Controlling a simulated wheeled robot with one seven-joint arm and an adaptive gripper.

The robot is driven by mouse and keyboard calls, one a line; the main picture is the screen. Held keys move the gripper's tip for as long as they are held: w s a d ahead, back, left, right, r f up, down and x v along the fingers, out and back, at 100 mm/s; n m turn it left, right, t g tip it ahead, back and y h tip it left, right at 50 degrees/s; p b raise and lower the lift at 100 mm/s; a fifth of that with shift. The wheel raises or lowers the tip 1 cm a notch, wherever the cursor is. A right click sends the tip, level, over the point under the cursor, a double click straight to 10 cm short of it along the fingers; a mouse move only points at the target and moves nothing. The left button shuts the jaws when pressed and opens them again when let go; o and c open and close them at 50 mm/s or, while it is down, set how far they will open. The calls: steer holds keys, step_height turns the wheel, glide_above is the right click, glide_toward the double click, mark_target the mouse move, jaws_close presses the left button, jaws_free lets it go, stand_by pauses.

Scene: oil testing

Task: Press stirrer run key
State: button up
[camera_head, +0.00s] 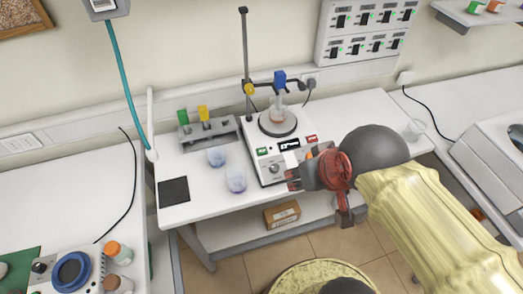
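The stirrer (256,136) is a white unit with a round dark plate on the bench in the middle of the view. Its front panel has a green key (262,152) on the left, a dark display (290,146) in the middle and a red key (311,139) on the right. A round knob (274,168) is lower on the panel. The key labels are too small to read. My gripper (290,177) comes in from the right, at the lower right of the panel, apart from the green key. It hides part of the panel's right side. Its finger opening is unclear.
A glass flask (280,113) is over the plate beside a tall stand rod (245,60). Two beakers (216,157) (237,181) stand left of the stirrer, with a rack (210,133) behind them. A black mat (174,191) lies at the bench's left.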

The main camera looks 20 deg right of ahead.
jaws_close()
stand_by(1.5)
